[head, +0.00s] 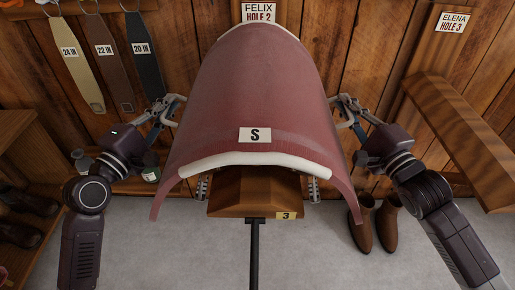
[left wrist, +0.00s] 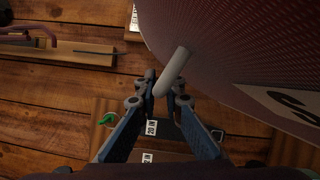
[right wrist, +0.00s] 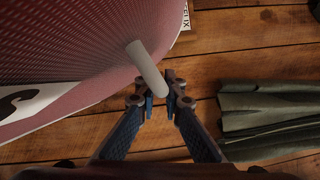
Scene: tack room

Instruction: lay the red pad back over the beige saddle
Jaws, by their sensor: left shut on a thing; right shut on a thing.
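The red pad (head: 250,85) is spread in an arch over the wooden saddle rack (head: 240,192), with a white trim along its front and back edges and an "S" label near the front. Its front corners hang down at both sides. My left gripper (head: 174,105) is shut on a pale tab at the pad's left edge; the tab shows between its fingers in the left wrist view (left wrist: 164,84). My right gripper (head: 342,105) is shut on a matching tab at the right edge, also seen in the right wrist view (right wrist: 161,92). No beige saddle shows; anything directly under the pad is hidden.
Several girth straps (head: 110,65) hang on the wall at the left. A wooden rack (head: 460,140) juts out at the right. Brown boots (head: 388,222) stand on the floor at right, and a shelf with dark boots (head: 20,212) is at left. A bottle (head: 151,174) sits behind my left arm.

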